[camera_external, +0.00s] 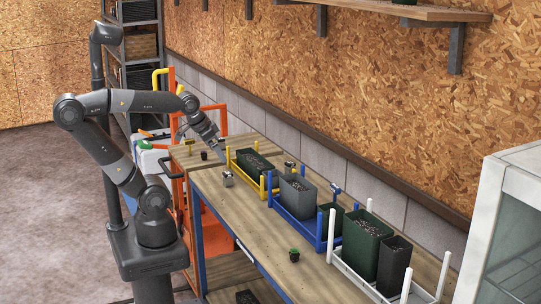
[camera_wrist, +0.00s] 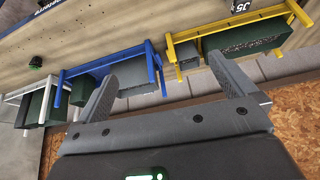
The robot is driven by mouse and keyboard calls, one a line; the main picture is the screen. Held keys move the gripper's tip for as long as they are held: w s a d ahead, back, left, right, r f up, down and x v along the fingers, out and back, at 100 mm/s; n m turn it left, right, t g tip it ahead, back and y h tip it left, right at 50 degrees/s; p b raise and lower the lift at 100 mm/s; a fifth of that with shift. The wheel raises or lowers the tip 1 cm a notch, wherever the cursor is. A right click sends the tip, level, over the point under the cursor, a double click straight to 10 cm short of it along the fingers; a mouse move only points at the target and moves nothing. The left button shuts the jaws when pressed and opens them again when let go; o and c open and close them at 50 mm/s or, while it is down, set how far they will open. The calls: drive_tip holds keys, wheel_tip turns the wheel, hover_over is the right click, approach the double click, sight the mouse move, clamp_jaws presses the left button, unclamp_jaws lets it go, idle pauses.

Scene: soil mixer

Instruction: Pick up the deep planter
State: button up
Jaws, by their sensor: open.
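Several planters with soil stand in coloured racks on the bench, and I cannot tell for sure which one is the deep planter. The white rack (camera_external: 337,265) holds a tall green planter (camera_external: 360,250) and a narrower dark grey planter (camera_external: 394,268). The blue rack (camera_external: 290,216) holds a grey planter (camera_external: 297,198) and a smaller dark green pot (camera_external: 329,222). The yellow rack (camera_external: 239,173) holds a low dark green planter (camera_external: 252,163), also seen in the wrist view (camera_wrist: 262,36). My gripper (camera_wrist: 167,78) is open and empty, above the bench's far end near the yellow rack.
A small metal cup (camera_external: 228,179) and a small seedling pot (camera_external: 294,255) stand on the front of the bench (camera_external: 265,235). A glass-sided white cabinet (camera_external: 510,230) stands at right. A shelf (camera_external: 400,12) hangs above. The bench's front strip is mostly clear.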

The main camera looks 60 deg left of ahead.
drive_tip(key=shift+s+a+f+n, duration=0.1)
drive_tip(key=shift+s+f+n, duration=0.2)
drive_tip(key=shift+s+f, duration=0.05)
drive_tip(key=shift+c, duration=0.4)
drive_tip(key=n+g, duration=0.5)
drive_tip(key=n, duration=1.3)
hover_over(298, 189)
wheel_tip(298, 189, down, 4)
drive_tip(key=f, duration=0.5)
drive_tip(key=shift+w+a, duration=0.2)
drive_tip(key=shift+s+d+f, duration=0.1)
drive_tip(key=shift+s+f, duration=0.05)
drive_tip(key=shift+f, duration=1.25)
drive_tip(key=shift+s+d+f, duration=0.1)
drive_tip(key=shift+f, duration=1.25)
